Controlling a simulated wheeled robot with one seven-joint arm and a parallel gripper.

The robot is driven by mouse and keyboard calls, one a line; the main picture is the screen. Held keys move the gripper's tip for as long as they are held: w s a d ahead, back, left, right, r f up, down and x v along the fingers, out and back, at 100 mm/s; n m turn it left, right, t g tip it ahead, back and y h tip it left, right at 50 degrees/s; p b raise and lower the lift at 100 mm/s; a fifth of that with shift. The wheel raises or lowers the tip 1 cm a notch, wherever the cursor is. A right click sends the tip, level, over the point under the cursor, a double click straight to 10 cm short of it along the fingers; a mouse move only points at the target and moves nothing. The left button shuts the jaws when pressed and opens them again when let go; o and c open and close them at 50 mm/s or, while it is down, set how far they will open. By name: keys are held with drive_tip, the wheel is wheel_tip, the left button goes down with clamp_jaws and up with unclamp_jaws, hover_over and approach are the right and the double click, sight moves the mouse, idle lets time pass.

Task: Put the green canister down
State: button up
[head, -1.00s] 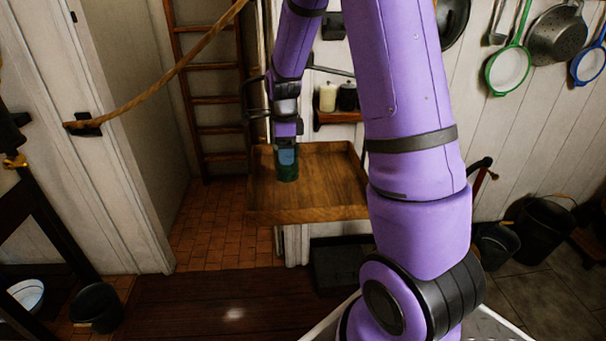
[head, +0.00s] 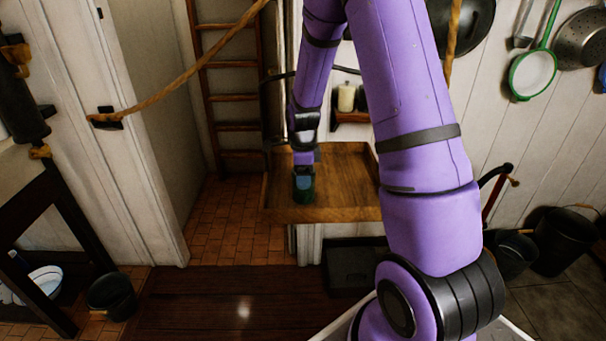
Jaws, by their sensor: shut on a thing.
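The green canister (head: 304,190) is in the head view, upright at the left front part of a wooden tray-like shelf (head: 350,200) with a raised rim. My gripper (head: 304,172) is above it, shut on its upper part. The fingertips are small and partly hidden by the gripper body. The canister's base appears at or just above the shelf's surface; I cannot tell whether it touches.
The shelf's surface right of the canister is bare. A small wall rack (head: 350,117) with a cream jar (head: 346,97) is behind. A rope (head: 180,85) hangs across the upper left. A ladder (head: 228,99) stands behind the shelf's left side.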

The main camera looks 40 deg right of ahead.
drive_tip(key=shift+f, duration=0.1)
drive_tip(key=o, duration=1.2)
